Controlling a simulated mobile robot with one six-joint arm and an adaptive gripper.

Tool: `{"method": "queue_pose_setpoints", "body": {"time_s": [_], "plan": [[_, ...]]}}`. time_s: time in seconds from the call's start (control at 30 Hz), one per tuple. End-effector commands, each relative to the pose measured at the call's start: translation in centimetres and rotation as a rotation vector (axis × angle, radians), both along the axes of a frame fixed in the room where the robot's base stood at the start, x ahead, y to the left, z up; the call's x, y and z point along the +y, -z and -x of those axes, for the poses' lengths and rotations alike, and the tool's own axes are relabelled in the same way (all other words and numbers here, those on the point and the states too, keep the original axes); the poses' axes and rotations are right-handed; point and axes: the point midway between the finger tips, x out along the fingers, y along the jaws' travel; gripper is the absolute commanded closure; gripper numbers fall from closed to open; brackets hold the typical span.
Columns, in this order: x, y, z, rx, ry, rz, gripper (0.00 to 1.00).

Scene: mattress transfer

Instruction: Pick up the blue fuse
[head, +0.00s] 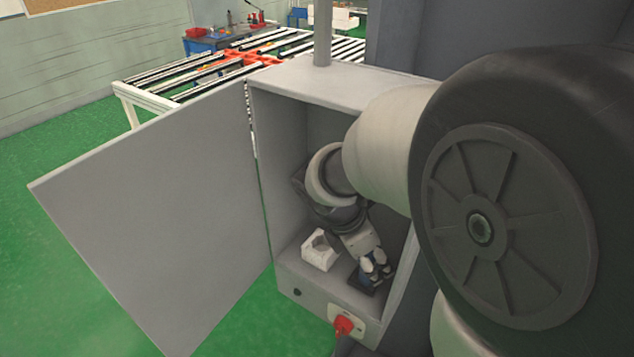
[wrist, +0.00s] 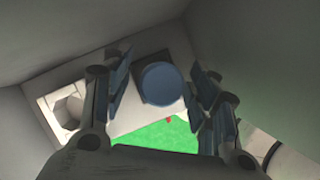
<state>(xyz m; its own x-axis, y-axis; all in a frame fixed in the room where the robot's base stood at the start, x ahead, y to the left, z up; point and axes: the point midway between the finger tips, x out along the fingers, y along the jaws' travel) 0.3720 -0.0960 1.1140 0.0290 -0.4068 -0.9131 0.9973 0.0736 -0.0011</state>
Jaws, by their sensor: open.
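The blue fuse (wrist: 161,84) shows in the wrist view as a round blue top on a dark square base (wrist: 146,68). My gripper (wrist: 160,92) is open, with one finger to the left of the fuse and one to the right. The fuse lies between the fingers in the picture; whether they touch it I cannot tell. In the head view my gripper (head: 374,270) reaches down inside the grey cabinet (head: 335,90), above the dark base at the cabinet floor. A little blue shows beside the fingers there, and the rest of the fuse is hidden.
A white block with a round hollow (head: 319,250) stands left of my gripper on the cabinet floor. The cabinet door (head: 160,220) is open to the left. A red switch (head: 344,325) is on the cabinet's lower front. The cabinet walls surround my arm closely.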

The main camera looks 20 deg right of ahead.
Motion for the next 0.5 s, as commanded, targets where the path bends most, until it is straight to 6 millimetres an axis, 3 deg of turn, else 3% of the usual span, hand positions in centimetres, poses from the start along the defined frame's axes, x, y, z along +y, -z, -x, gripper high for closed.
{"method": "queue_pose_setpoints", "body": {"time_s": [0.23,0.5], "plan": [[-0.19,0.31,-0.03,-0.001,0.000,0.000,0.46],[-0.17,0.29,-0.03,-0.001,0.000,0.000,0.63]]}}
